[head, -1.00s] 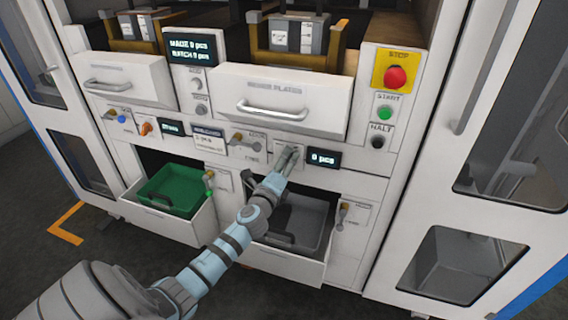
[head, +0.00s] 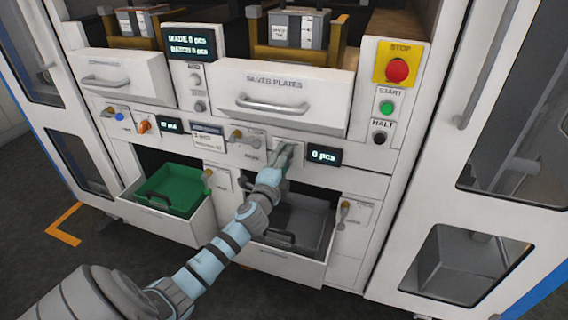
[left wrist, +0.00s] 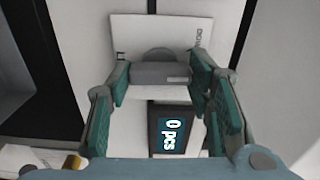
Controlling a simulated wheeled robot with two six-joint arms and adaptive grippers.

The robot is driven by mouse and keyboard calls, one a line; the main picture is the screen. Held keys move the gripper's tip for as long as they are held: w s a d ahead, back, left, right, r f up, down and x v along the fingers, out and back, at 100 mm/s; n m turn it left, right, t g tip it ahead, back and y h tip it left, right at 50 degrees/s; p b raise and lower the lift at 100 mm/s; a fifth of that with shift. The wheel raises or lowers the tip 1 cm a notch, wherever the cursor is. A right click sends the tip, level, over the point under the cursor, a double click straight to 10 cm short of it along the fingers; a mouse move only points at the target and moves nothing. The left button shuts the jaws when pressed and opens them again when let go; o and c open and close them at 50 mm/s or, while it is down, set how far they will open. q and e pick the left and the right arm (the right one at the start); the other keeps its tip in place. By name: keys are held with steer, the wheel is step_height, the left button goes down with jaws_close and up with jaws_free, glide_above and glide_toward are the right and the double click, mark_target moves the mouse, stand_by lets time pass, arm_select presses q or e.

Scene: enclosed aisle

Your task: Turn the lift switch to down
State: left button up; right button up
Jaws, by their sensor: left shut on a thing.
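The lift switch is a grey knob (left wrist: 157,58) on a white plate (left wrist: 133,30) with partly readable lettering, apparently "DOWN", at its right edge in the left wrist view. My left gripper (left wrist: 160,76) is shut on this knob, with one teal-padded finger on each side of it. In the head view my left gripper (head: 284,156) is at the control strip below the "SILVER PLATES" drawer, and it mostly hides the switch. Which way the switch points is hard to tell. My right gripper is out of view.
A "0 pcs" display (head: 323,156) is just right of the switch. Another small lever (head: 240,135) is to its left. A green bin (head: 172,190) and a grey bin (head: 305,222) sit in open drawers below. A red stop button (head: 397,70) is at the upper right.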

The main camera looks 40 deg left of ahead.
arm_select(q)
steer(key=n+b, duration=0.1)
steer(key=n, duration=0.4)
steer(key=shift+b, duration=0.4)
steer(key=shift+n, duration=0.3)
steer(key=o, duration=1)
steer(key=shift+c, duration=0.2)
steer(key=shift+o, duration=0.9)
steer(key=v, duration=1.2)
